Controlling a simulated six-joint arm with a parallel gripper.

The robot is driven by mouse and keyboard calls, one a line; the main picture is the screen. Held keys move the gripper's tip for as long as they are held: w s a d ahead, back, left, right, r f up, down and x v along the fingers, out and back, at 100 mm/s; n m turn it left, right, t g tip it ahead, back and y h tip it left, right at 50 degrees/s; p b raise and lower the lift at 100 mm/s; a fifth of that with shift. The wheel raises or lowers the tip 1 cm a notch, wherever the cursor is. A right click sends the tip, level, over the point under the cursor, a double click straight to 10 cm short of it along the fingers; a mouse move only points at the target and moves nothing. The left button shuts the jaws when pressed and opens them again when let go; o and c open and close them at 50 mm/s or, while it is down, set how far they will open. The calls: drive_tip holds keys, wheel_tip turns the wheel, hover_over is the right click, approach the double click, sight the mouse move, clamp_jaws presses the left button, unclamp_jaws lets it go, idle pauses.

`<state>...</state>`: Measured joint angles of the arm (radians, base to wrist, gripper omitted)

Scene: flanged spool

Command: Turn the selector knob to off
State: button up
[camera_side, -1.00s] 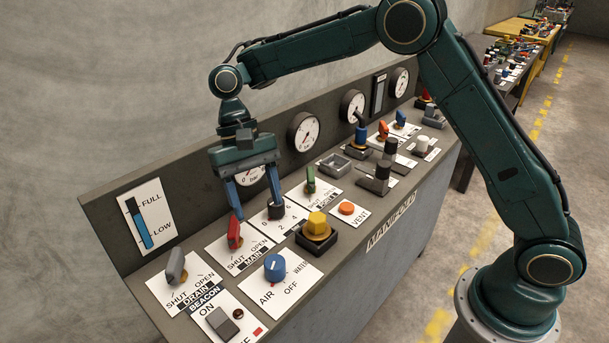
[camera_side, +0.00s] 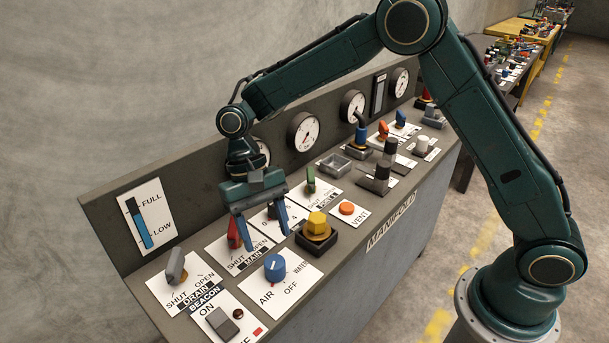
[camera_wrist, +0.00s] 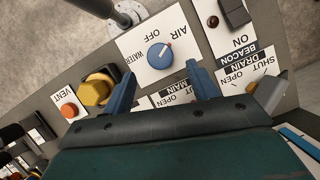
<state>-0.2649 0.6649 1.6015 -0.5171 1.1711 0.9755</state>
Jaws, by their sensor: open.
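The selector knob (camera_side: 275,267) is a round blue knob with a white line on it. It stands on a white plate (camera_side: 291,288) marked AIR, OFF and WATER; in the wrist view the knob (camera_wrist: 159,61) has its white line towards the AIR side. My gripper (camera_side: 266,238) is open and empty, its blue fingers pointing down, above and a little behind the knob in the side view. In the wrist view the knob shows beyond and between the two fingertips (camera_wrist: 162,72), apart from both.
A red MAIN handle (camera_side: 233,233) is partly hidden behind my left finger. A yellow knob (camera_side: 317,224) on a dark base stands right of the blue knob. A grey DRAIN handle (camera_side: 175,266) and a BEACON rocker switch (camera_side: 222,322) are to the left. Gauges line the back panel.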

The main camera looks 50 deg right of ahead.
sight(274, 260)
drive_tip(key=x, duration=0.7)
drive_tip(key=shift+s+f, duration=0.1)
drive_tip(key=shift+f, duration=0.1)
drive_tip(key=c, duration=1)
